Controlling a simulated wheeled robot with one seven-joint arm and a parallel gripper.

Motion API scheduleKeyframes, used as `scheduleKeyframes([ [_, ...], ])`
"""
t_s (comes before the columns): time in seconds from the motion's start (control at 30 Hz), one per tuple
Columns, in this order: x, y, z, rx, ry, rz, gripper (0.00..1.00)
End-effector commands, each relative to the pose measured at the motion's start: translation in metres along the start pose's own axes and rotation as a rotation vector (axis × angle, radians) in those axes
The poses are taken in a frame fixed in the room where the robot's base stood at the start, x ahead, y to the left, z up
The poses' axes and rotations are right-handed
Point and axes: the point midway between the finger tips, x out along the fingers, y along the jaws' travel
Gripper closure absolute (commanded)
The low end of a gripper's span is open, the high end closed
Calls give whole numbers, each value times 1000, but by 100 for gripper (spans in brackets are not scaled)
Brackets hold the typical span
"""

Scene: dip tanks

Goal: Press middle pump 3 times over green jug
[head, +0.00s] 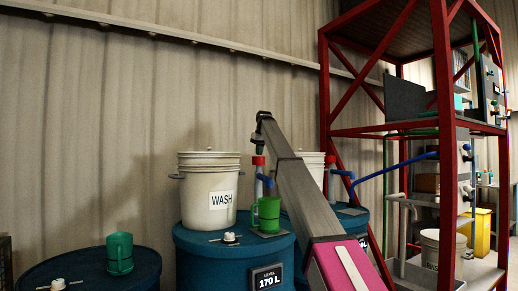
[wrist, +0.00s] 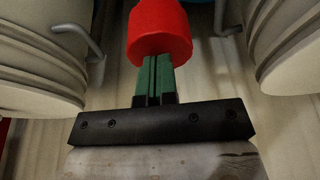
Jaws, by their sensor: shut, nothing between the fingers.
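The middle pump has a red cap (head: 258,161) and a blue spout (head: 266,181); it stands on the middle blue drum. A green jug (head: 267,212) stands on a small plate below the spout. My gripper (head: 259,149) is directly above the red cap, fingers pointing down. In the wrist view the green fingers (wrist: 158,68) are together, with their tips at the red cap (wrist: 160,30), which hides the very ends. I cannot tell whether they touch it. The rest of the pump is hidden behind the cap in the wrist view.
A white bucket (head: 209,188) marked WASH stands left of the pump. Another red-capped pump (head: 330,160) and white bucket (head: 313,167) stand on the right drum (head: 351,217). Another green jug (head: 120,251) stands on the left drum (head: 142,271). A red frame (head: 325,95) rises at right.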

Motion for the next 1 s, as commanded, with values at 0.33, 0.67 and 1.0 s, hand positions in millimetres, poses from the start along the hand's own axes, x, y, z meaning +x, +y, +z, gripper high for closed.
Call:
scheduleKeyframes([
  [0.33, 10, 0, 4, 0, -1, 0, 100],
  [0.67, 36, 0, 10, 0, -2, 0, 100],
  [1.0, 26, 1, 5, 0, -3, 0, 100],
])
